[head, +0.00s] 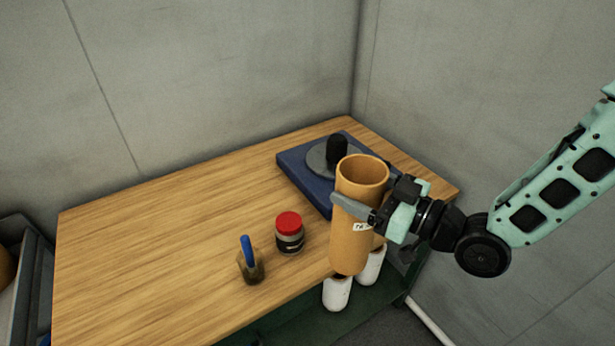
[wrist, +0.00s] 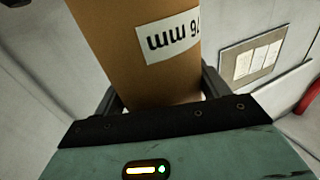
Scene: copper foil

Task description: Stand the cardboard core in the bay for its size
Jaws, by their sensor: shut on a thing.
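The cardboard core (head: 352,250) is a tall, open-topped brown tube, held nearly upright in front of the table's right part in the head view. A white label on it ends in "6 mm", upside down in the wrist view, where the core (wrist: 120,65) fills the upper middle. My gripper (head: 368,212) is shut on the core, with a finger on either side of it. The core's lower end overlaps the table's front edge in the picture; I cannot tell its height. I cannot make out a bay in either view.
On the wooden table (head: 150,240) are a red-lidded jar (head: 289,235), a blue-handled brush in a small pot (head: 250,267) and a blue device with a round plate (head: 300,165). Two white cylinders (head: 337,293) show below the core. A dark rack (head: 28,275) stands at the left edge.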

